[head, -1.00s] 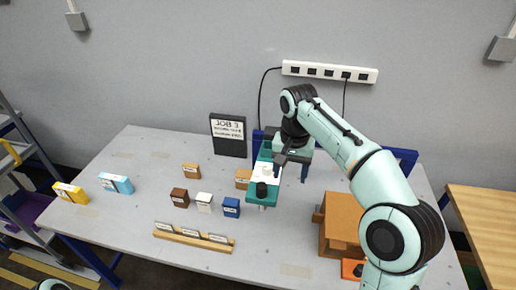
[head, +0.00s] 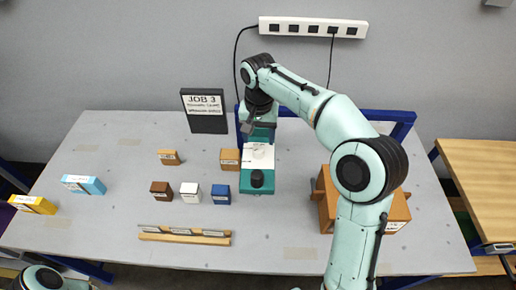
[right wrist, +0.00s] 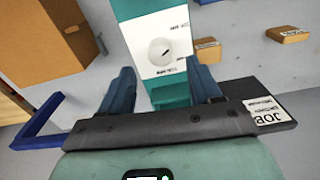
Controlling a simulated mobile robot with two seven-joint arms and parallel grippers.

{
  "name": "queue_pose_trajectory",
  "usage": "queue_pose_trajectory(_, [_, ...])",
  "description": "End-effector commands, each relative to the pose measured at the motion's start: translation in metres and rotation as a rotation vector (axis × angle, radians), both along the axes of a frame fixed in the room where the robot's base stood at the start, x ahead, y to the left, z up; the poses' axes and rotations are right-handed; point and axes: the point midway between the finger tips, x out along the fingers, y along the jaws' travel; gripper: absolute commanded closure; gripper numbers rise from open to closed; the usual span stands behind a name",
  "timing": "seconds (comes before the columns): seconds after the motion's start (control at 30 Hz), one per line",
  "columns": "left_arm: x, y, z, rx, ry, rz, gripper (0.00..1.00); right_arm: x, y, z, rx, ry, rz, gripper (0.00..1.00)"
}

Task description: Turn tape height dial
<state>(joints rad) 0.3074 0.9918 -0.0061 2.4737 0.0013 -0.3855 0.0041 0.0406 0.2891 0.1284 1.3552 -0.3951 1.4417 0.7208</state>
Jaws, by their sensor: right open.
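The teal plotter (head: 258,186) stands on the grey table with a white panel (head: 260,154) on top and a black knob (head: 257,178) at its front. In the right wrist view, a round white dial (right wrist: 160,52) with a dark pointer mark sits on the white panel, with small print around it that I cannot read. My right gripper (right wrist: 163,82) is open, its two blue fingers apart and pointing toward the panel, with the dial between and beyond them. In the head view the right gripper (head: 248,128) is at the plotter's back end, partly hidden. My left gripper is out of view.
A sign reading JOB 3 (head: 205,110) stands behind the plotter. Several small boxes (head: 191,192) and a wooden rail (head: 185,236) lie to the left. An orange-brown box (head: 325,200) stands to the right, behind my right arm. A power strip (head: 312,28) is on the wall.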

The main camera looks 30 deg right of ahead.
Motion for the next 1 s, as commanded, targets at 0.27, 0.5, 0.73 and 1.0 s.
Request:
queue_pose_trajectory(0.27, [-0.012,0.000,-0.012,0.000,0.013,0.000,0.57,0.000,0.000,-0.047,-0.001,0.001,0.000,0.37])
queue_pose_trajectory(0.5, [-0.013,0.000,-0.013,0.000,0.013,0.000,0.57,0.000,0.000,-0.056,0.000,-0.003,0.001,0.37])
queue_pose_trajectory(0.73, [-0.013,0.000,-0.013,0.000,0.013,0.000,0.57,0.001,0.000,-0.056,0.000,-0.003,0.001,0.43])
queue_pose_trajectory(1.0, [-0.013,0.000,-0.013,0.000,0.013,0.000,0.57,0.001,0.000,-0.056,0.000,-0.003,0.000,0.93])
